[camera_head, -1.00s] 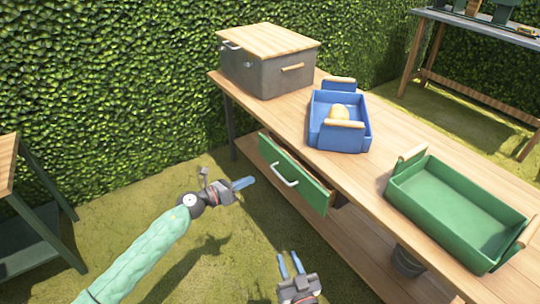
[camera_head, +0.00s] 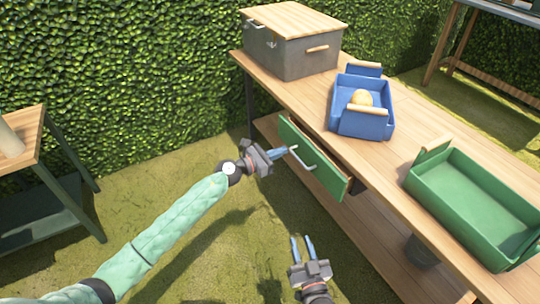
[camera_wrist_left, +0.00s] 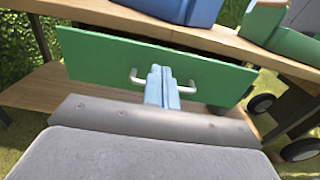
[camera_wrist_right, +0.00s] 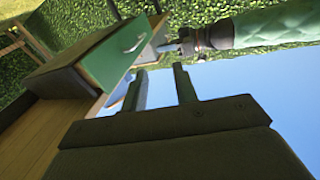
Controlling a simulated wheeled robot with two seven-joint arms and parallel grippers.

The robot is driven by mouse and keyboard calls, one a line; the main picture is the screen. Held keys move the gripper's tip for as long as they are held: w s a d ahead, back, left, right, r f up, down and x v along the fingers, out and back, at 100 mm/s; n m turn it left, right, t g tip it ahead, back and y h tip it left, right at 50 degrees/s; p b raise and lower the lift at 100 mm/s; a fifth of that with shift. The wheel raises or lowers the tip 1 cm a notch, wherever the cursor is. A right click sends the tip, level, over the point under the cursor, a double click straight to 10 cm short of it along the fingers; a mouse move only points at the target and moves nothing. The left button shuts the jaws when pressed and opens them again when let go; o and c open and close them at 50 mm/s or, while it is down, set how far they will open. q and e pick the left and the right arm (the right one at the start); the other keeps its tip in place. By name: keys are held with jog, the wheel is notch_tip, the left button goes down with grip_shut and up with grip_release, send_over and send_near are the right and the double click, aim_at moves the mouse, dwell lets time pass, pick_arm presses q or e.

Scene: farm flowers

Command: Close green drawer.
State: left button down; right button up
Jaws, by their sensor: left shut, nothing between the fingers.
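The green drawer (camera_head: 325,172) sticks out from under the front edge of the wooden table, with a pale bar handle (camera_head: 300,160) on its face. My left gripper (camera_head: 284,152) is shut and empty, its blue fingertips close to the handle. In the left wrist view the fingers (camera_wrist_left: 161,82) lie in front of the drawer face (camera_wrist_left: 100,62), at the handle; I cannot tell if they touch. My right gripper (camera_head: 302,246) is open and empty, lower and in front of the table. The right wrist view also shows the drawer (camera_wrist_right: 112,58).
On the table (camera_head: 385,182) stand a grey box with a wooden lid (camera_head: 292,50), a blue tray (camera_head: 362,122) holding a yellowish round item (camera_head: 361,98), and a green tray (camera_head: 470,205). A bucket (camera_head: 421,252) is under the table. Grass in front is clear.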

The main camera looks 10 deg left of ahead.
aim_at(304, 142)
pick_arm(q)
jog(key=x, duration=0.5)
jog(key=shift+w+d, duration=0.2)
jog(key=shift+d, duration=0.1)
jog(key=shift+w+d, duration=0.4)
jog(key=shift+d, duration=0.1)
jog(key=shift+w+d, duration=0.1)
jog(key=shift+d, duration=0.05)
pick_arm(e)
jog(key=shift+s+f, duration=0.15)
jog(key=shift+f, duration=0.45)
pick_arm(q)
jog(key=shift+d, duration=0.1)
